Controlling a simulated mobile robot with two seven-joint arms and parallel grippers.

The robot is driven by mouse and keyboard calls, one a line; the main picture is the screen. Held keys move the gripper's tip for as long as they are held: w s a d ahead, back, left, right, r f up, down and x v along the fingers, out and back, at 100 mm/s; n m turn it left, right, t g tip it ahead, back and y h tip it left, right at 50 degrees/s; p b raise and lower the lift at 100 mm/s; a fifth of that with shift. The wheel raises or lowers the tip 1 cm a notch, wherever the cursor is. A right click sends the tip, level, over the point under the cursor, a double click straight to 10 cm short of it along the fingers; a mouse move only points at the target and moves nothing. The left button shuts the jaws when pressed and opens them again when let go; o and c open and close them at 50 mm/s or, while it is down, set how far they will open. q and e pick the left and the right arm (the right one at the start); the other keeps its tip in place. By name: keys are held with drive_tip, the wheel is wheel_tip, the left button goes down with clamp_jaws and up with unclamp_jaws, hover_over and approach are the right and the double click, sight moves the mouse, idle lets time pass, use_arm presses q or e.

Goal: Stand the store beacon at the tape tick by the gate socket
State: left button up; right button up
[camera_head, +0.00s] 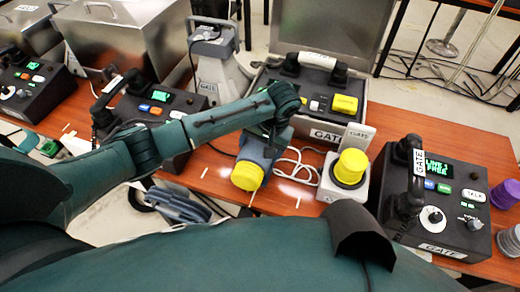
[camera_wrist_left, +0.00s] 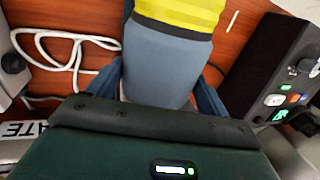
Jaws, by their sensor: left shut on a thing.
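My left gripper (camera_head: 262,142) is shut on a beacon (camera_head: 247,176) with a blue-grey body and a yellow ribbed cap. In the head view the beacon is tilted, its cap toward me; I cannot tell whether it touches the table. In the left wrist view the beacon body (camera_wrist_left: 165,65) runs up from between the fingers. Pale tape ticks (camera_head: 298,203) mark the table front, one (camera_head: 253,197) just below the cap. A white box (camera_head: 343,187) with a yellow dome stands to the right; I cannot tell whether it is the gate socket. My right gripper is not seen.
A dark phone console (camera_head: 460,205) marked GATE stands right, another (camera_head: 163,103) left. Behind are an open metal case (camera_head: 335,85) marked GATE and a grey floodlight-like unit (camera_head: 215,70). A loose white cable (camera_head: 298,165) lies beside the beacon.

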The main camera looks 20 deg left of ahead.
use_arm(q)
drive_tip(key=shift+w+f, duration=0.1)
drive_tip(key=shift+f, duration=0.4)
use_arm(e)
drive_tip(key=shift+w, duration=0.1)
use_arm(q)
drive_tip(key=o, duration=1.7)
drive_tip(key=shift+f, duration=0.2)
drive_tip(key=p+v, duration=0.1)
drive_tip(key=v, duration=1)
drive_tip(key=shift+r+p, duration=0.3)
drive_tip(key=shift+r, duration=0.1)
drive_tip(key=shift+d+r, duration=0.15)
drive_tip(key=shift+r, duration=0.1)
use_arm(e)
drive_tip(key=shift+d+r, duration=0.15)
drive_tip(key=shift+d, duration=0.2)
